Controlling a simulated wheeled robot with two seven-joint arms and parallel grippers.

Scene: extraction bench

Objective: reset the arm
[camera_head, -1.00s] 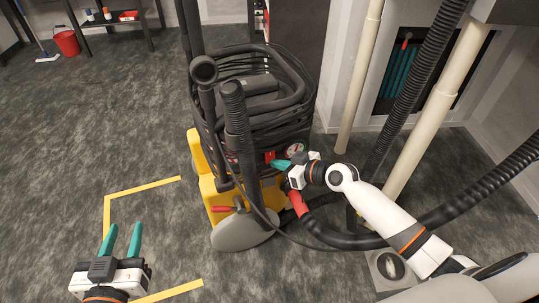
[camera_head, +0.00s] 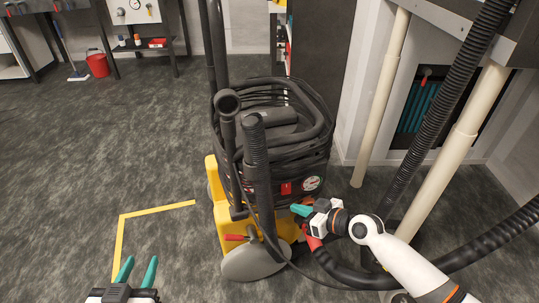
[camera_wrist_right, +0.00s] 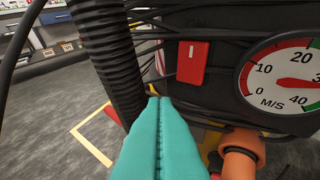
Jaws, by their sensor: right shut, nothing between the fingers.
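My right arm reaches in from the right, its gripper (camera_head: 300,209) beside the front of the black and yellow extraction machine (camera_head: 222,205). Its teal fingers are pressed together and empty. They also show in the right wrist view (camera_wrist_right: 158,110), below a red switch (camera_wrist_right: 192,62) and left of a round M/S gauge (camera_wrist_right: 282,76). In the head view the gripper is just below that gauge (camera_head: 311,184). My left gripper (camera_head: 137,268) is at the bottom left, its two fingers apart with nothing between them, above the floor. Its wrist is cut off by the picture edge.
A black corrugated hose (camera_head: 485,240) with a red cuff (camera_head: 313,239) runs under my right arm. An upright black hose (camera_head: 257,170) stands close by the machine. Cream pipes (camera_head: 381,95) rise at the right. The floor at left is open, with yellow tape (camera_head: 157,208).

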